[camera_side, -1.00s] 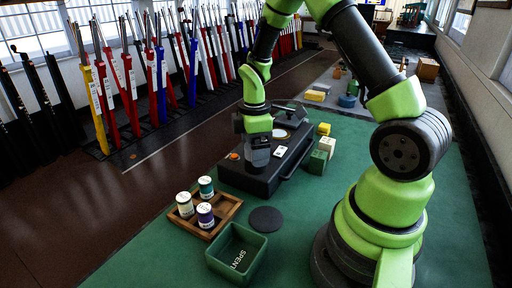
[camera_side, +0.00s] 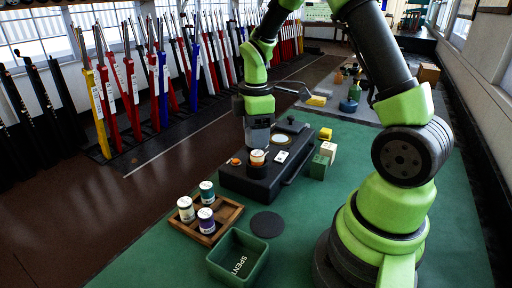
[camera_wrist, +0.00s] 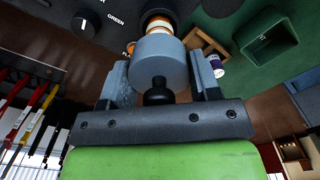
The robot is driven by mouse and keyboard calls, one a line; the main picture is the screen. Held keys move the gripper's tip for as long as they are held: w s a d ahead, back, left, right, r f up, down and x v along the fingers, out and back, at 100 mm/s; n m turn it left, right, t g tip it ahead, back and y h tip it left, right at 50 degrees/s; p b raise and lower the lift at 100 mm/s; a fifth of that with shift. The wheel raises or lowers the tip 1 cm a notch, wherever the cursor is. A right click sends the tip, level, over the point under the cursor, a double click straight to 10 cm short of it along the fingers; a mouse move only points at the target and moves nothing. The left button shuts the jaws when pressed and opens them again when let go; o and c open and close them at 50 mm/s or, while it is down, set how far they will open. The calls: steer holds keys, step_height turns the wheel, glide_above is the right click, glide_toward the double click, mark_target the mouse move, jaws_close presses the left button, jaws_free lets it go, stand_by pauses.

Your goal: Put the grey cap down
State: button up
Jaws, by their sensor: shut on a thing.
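My gripper (camera_wrist: 158,85) is shut on the grey cap (camera_wrist: 160,62), which shows between the fingers with a dark knob toward the palm. In the side view my gripper (camera_side: 258,143) points down over the black box (camera_side: 245,182). A white and orange canister (camera_side: 258,157) stands on the box right under my gripper; it also shows beyond the cap in the wrist view (camera_wrist: 158,22). I cannot tell whether the cap touches it. A dark round pad (camera_side: 267,224) lies bare on the green mat. The cap is hard to make out in the side view.
A wooden tray (camera_side: 229,218) holds several labelled canisters. A green bin (camera_side: 238,256) marked SPENT stands in front of it. The mat (camera_side: 305,215) is clear around the pad.

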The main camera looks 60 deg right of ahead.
mark_target(266, 224)
step_height(266, 224, up, 3)
steer(key=shift+r, duration=0.2)
steer(key=shift+a+r, duration=0.2)
steer(key=shift+r, duration=0.05)
steer(key=s+a+f+n, duration=0.4)
steer(key=s+a+f, duration=0.3)
steer(key=a+f, duration=0.1)
steer(key=shift+s+f, duration=0.15)
steer(key=shift+f, duration=2.35)
steer(key=shift+s+f, duration=0.1)
steer(key=shift+f, duration=2.4)
steer(key=shift+f, duration=0.2)
steer(key=o, duration=0.9)
